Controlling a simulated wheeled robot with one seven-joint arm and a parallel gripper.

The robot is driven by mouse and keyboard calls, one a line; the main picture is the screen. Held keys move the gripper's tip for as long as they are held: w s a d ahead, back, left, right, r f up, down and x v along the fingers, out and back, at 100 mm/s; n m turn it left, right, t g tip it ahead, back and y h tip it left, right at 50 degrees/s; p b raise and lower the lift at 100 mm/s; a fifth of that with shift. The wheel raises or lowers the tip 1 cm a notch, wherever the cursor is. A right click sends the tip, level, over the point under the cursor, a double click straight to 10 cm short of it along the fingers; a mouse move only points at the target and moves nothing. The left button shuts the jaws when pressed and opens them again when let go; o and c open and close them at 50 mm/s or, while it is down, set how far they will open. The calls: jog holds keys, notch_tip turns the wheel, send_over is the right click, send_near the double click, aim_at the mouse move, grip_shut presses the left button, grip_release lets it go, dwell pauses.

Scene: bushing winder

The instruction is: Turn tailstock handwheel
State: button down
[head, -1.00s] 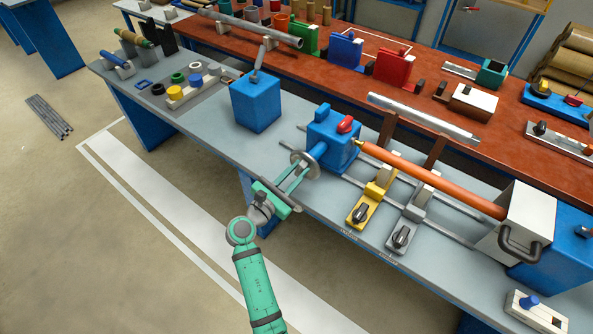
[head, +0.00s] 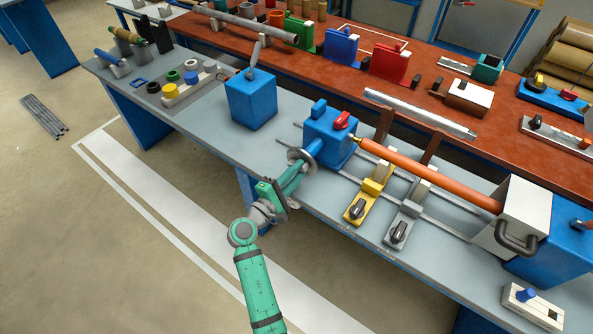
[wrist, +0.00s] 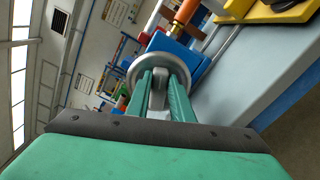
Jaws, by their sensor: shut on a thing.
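The tailstock (head: 332,141) is a blue block with a red lever (head: 342,120) on top. Its grey handwheel (head: 292,154) sticks out toward my arm. My green gripper (head: 298,170) reaches the wheel from the front, its fingers close together. In the wrist view the handwheel's round rim (wrist: 136,71) lies around and beyond the fingertips (wrist: 162,80). The two fingers are shut on the wheel's grey middle part (wrist: 158,101). The exact contact is partly hidden by the fingers.
An orange rod (head: 430,175) runs from the tailstock to a white box (head: 520,215). Yellow (head: 363,203) and grey (head: 403,223) clamps sit on the rails. A blue block with a lever (head: 251,100) stands left. The floor in front is open.

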jog(key=shift+f+m, duration=0.2)
jog(key=shift+m, duration=0.8)
jog(key=shift+a, duration=0.1)
jog(key=c, duration=1.6)
grip_release()
jog(key=shift+o, duration=0.2)
jog(key=shift+s, duration=0.2)
